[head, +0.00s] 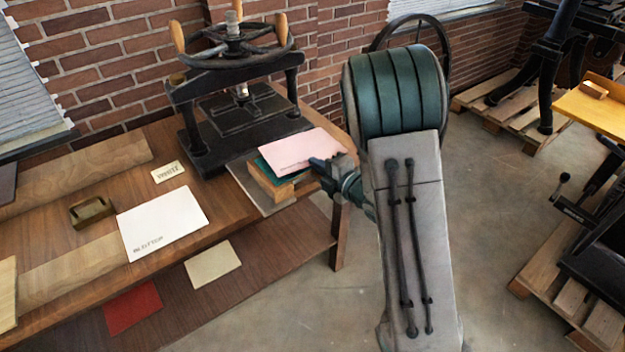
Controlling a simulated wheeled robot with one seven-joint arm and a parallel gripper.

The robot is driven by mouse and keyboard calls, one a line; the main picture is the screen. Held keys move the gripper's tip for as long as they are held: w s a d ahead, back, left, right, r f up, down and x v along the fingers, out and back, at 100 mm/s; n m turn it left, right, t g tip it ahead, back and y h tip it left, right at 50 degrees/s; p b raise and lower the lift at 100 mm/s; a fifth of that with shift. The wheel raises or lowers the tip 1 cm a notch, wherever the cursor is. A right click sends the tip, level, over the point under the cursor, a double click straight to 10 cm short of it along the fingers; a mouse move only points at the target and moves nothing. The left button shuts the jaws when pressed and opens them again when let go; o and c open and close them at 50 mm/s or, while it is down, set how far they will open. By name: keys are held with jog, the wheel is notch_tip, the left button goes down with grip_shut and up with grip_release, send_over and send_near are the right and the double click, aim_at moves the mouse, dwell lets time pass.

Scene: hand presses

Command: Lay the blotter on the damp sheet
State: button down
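A white sheet (163,222) with upside-down dark lettering, seemingly "BLOTTER", lies flat near the table's front edge. A pink sheet (296,151) is at the table's right end, over a green layer (264,168) and a wooden block (262,183). I cannot tell whether it rests on them or is held just above. Which sheet is damp does not show. My gripper (321,167) is at the pink sheet's right edge, its dark fingers overlapping it. My arm hides much of it, so whether the fingers grip the sheet is unclear.
A black hand press (235,90) with a wheel stands behind the pink sheet. A small lettered card (168,172) and a brass-coloured holder (91,212) lie on the wooden table (222,200). Red (133,307) and cream (212,263) sheets lie on the lower shelf.

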jog(key=shift+s+a+f+n+g+y+b, duration=0.15)
jog(key=shift+a+f+n+g+y+b, duration=0.15)
jog(key=shift+f, duration=0.2)
jog(key=shift+s+a+f+n+g+y+b, duration=0.2)
jog(key=shift+f+n+g+y+b, duration=0.15)
jog(key=shift+f, duration=0.2)
jog(key=shift+s+a+f+n+g+y+b, duration=0.15)
jog(key=shift+a+f+n+g+b, duration=0.1)
jog(key=shift+f+g+b, duration=0.2)
jog(key=c, duration=1.3)
grip_release()
jog(key=shift+c, duration=0.2)
jog(key=shift+d, duration=0.1)
jog(key=f+b+v, duration=0.1)
jog(key=b+v, duration=0.1)
jog(key=v, duration=0.4)
jog(key=shift+s+d+b, duration=0.2)
jog(key=shift+s+b, duration=0.05)
jog(key=shift+b, duration=0.1)
